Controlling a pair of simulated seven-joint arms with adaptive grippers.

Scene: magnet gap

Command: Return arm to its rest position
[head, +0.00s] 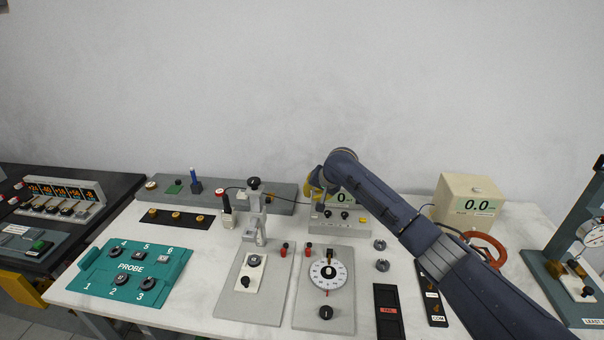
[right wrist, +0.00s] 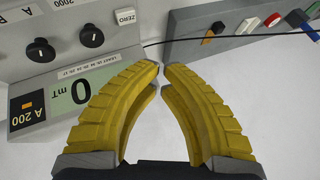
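My right arm (head: 385,205) reaches in from the lower right over the bench. Its yellow-fingered right gripper (head: 318,182) is in front of the grey meter box (head: 322,226) at the back and hides part of its display. In the right wrist view the two curved yellow fingers (right wrist: 160,71) come together at the tips with nothing between them. The meter box (right wrist: 40,60) shows there beside the fingers, with a "0 mT" display, knobs and a ZERO button. I cannot tell whether the fingers touch the box. My left gripper is not in view.
A white bench (head: 205,240) carries a teal PROBE tray (head: 98,258), a clamp stand (head: 254,215), a dial plate (head: 340,305) and a cream box reading 0.0 (head: 468,200). A blue-grey gauge stand (head: 570,235) stands at the right. The space above the bench is mostly free.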

